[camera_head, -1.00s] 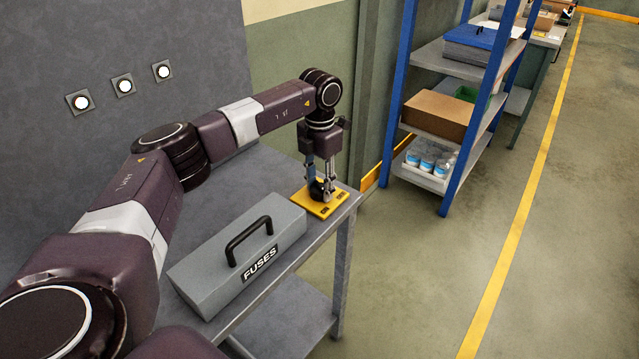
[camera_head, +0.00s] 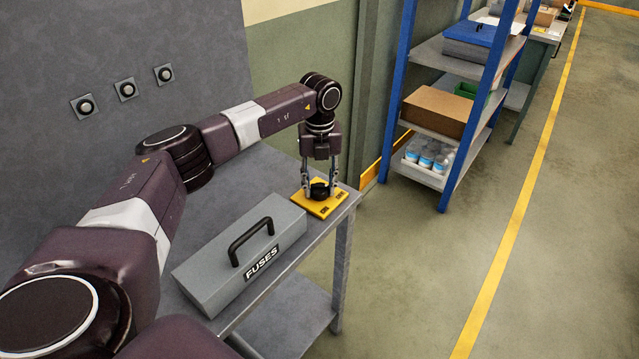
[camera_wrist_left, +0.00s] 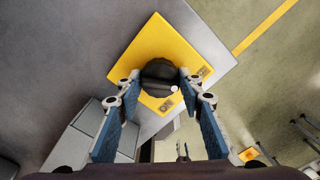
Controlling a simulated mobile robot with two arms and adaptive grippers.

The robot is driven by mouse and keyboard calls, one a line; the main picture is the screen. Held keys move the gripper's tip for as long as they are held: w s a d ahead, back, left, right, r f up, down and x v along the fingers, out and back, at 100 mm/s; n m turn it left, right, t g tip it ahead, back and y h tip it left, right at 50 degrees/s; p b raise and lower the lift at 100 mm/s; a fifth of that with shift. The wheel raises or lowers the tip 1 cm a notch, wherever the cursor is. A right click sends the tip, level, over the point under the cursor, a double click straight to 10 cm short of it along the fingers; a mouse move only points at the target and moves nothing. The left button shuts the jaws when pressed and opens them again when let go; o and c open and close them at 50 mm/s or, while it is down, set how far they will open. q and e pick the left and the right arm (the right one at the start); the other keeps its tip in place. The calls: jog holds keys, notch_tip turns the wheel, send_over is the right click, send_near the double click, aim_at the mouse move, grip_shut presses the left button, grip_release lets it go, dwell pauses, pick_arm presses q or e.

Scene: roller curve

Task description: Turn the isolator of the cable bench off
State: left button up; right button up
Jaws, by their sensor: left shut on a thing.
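The isolator is a black round knob (camera_head: 320,191) on a yellow plate (camera_head: 322,209) at the far right corner of the grey bench.
A grey box marked FUSES (camera_head: 215,278) with a black handle lies on the bench (camera_head: 262,172), left of the plate. Three round lamps (camera_head: 127,90) on the grey wall panel are dark. A blue shelf rack (camera_head: 462,120) stands at the right; the floor beyond the yellow line is clear.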

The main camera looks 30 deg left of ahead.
aim_at(319, 185)
pick_arm(q)
jog(key=shift+w+a+r+n+p, duration=0.1)
jog(key=shift+n+p, duration=0.05)
jog(key=shift+n, duration=0.5)
jog(key=shift+w+r+n+p, duration=0.1)
jog(key=shift+n+p, duration=0.05)
jog(key=shift+n, duration=0.5)
jog(key=o, duration=1.1)
jog(key=shift+s+f, duration=0.1)
jog(key=shift+s, duration=0.05)
jog(key=shift+o, duration=0.2)
notch_tip(319, 185, up, 12)
